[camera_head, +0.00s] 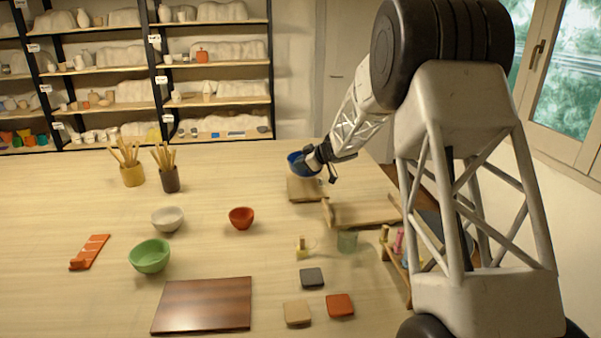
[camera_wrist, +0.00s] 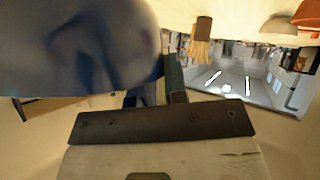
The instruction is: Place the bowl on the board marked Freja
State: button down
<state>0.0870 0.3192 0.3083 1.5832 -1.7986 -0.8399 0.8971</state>
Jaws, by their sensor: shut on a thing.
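A blue bowl (camera_head: 296,162) is at the back right of the table, held at its right side by my gripper (camera_head: 318,158). In the wrist view the bowl (camera_wrist: 75,45) fills the upper left, blurred, against the fingers (camera_wrist: 160,80). The bowl appears over or just behind a small light wood board (camera_head: 305,189); I cannot tell whether they touch. A larger light wood board (camera_head: 368,212) lies to the right, partly hidden by my arm. A dark brown board (camera_head: 203,306) lies bare at the front. I can read no name on any board.
A red bowl (camera_head: 241,218), a white bowl (camera_head: 167,219) and a green bowl (camera_head: 150,256) stand left of centre. Two brush pots (camera_head: 132,175) (camera_head: 170,179) stand behind. A glass (camera_head: 347,241) and several small tiles (camera_head: 340,305) are at the front right.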

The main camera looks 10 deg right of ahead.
jog(key=shift+f, duration=1.5)
jog(key=shift+f, duration=0.15)
jog(key=c, duration=1.1)
grip_release()
jog(key=shift+c, duration=0.2)
jog(key=v, duration=1.2)
jog(key=shift+r, duration=0.2)
